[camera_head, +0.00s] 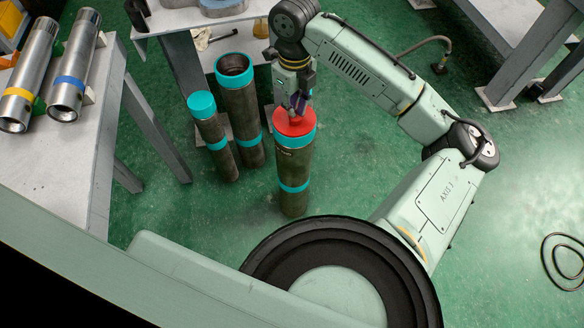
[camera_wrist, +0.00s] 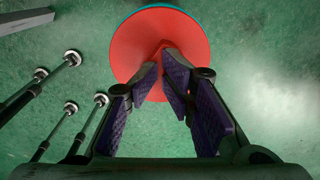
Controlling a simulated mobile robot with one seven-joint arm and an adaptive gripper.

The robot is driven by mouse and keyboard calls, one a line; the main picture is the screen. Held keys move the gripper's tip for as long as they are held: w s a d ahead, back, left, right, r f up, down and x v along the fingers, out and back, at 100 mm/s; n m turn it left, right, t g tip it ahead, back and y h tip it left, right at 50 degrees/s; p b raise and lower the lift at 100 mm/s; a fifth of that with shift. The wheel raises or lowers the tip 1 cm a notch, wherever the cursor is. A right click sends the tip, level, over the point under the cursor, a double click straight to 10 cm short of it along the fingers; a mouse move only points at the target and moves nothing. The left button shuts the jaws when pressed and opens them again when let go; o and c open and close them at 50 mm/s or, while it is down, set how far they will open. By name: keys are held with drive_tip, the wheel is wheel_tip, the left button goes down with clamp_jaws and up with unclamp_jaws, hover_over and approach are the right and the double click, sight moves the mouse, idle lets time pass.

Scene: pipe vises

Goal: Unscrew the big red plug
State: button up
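The big red plug (camera_head: 294,122) is a round red disc on top of an upright dark pipe (camera_head: 294,165) with teal bands. In the wrist view the plug (camera_wrist: 150,50) fills the top middle, with a teal rim behind it. My gripper (camera_head: 298,108) points down onto the plug from above. In the wrist view the purple-padded fingertips of my gripper (camera_wrist: 161,70) are drawn close together over the plug's middle, with a narrow raised red part between them. They appear closed on that part, which they mostly hide.
A teal-capped pipe (camera_head: 202,105) and an open teal-rimmed pipe (camera_head: 235,68) stand to the left. Two silver pipes (camera_head: 75,55) lie on a grey table (camera_head: 85,140). A black cable (camera_head: 562,262) lies on the clear green floor at right.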

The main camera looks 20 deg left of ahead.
idle(0.3)
drive_tip(key=shift+r+p, duration=0.95)
drive_tip(key=shift+r, duration=0.2)
